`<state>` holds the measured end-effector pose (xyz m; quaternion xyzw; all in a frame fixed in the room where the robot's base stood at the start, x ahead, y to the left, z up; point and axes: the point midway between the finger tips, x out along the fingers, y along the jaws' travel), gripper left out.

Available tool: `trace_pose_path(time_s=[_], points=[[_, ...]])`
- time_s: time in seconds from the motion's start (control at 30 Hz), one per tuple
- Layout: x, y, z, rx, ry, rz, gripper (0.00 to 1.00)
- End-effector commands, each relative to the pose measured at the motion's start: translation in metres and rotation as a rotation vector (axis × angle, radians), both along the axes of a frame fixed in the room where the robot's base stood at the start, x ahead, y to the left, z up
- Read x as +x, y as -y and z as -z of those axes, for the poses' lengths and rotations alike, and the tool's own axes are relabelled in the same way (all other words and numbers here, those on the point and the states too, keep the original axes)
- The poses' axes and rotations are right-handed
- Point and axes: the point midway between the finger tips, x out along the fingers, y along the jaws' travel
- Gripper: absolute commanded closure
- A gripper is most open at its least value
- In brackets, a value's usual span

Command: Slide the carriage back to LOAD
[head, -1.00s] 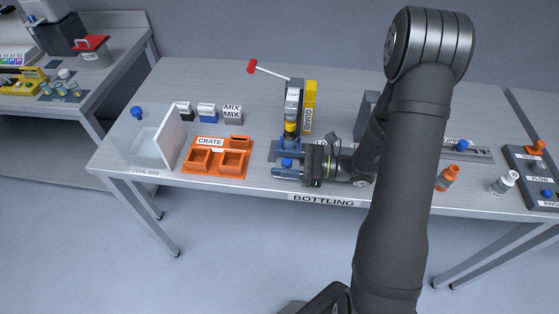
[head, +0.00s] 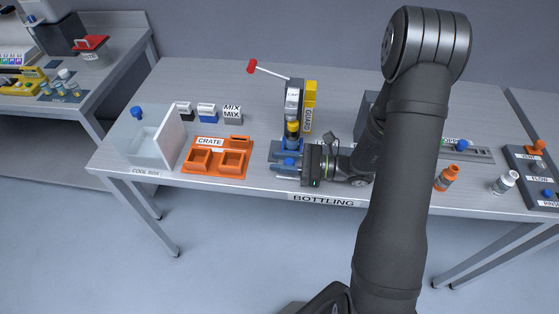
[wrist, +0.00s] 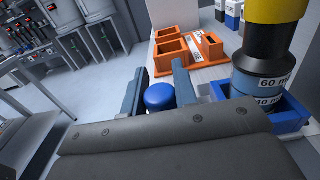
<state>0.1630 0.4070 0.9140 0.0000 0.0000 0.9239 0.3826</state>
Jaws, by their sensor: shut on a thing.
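The carriage is a blue tray (wrist: 290,122) under the press, with a round blue knob (wrist: 160,97) on its near side. The knob also shows in the head view (head: 289,161). My gripper (wrist: 158,92) is shut on the knob, one finger on each side. A dark bottle (wrist: 262,72) labelled 60 ml stands in the tray, with a yellow part above it. In the head view, the press (head: 294,105) stands just behind my gripper. Any LOAD mark is hidden or too small to read.
The orange crate (head: 241,172) stands left of the press, with the clear cool box (head: 139,150) beyond it. A yellow guard (head: 310,97) stands beside the press. An orange bottle (head: 447,178) and a white bottle (head: 505,183) stand to the right, past my arm.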

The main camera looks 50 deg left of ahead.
Motion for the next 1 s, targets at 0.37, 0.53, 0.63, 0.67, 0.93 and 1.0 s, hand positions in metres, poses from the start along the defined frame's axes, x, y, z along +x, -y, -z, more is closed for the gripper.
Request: trace_pose_path(time_s=[0.37,0.53,0.63,0.67,0.93,1.0], points=[[0.032,0.030,0.000,0.001,0.001,0.004,1.00],[0.043,0.042,0.000,0.000,0.001,0.004,1.00],[0.047,0.045,0.000,0.000,0.001,0.003,1.00],[0.047,0.046,0.000,0.001,0.001,0.003,1.00],[0.048,0.047,0.000,0.001,0.001,0.002,1.00],[0.048,0.047,0.000,0.001,0.001,0.002,1.00]])
